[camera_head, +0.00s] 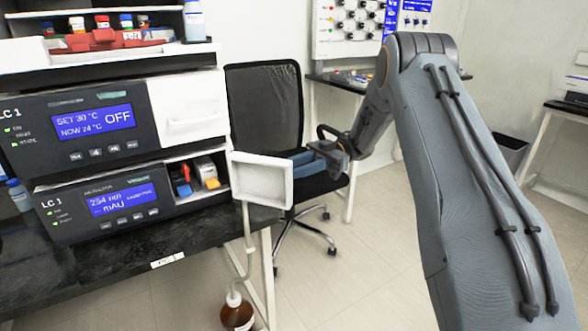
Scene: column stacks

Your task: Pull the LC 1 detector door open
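The LC 1 detector (110,205) is the lower module of the stack at left, with a blue display reading 254 nm. Its white door (262,182) stands swung outward at the right side of the module, with its hollow inner face in view. The opened bay (197,183) shows red, blue and yellow parts inside. My gripper (302,160) is at the upper right edge of the door, its blue-grey fingers close to or touching that edge. I cannot tell whether the fingers are gripping the door or how far apart they are.
Above sits another LC 1 module (75,122) with a shut white door (188,107) and a tray of bottles (105,38). A black mesh chair (265,105) stands behind my gripper. A brown bottle (237,313) with a tube is below the bench edge.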

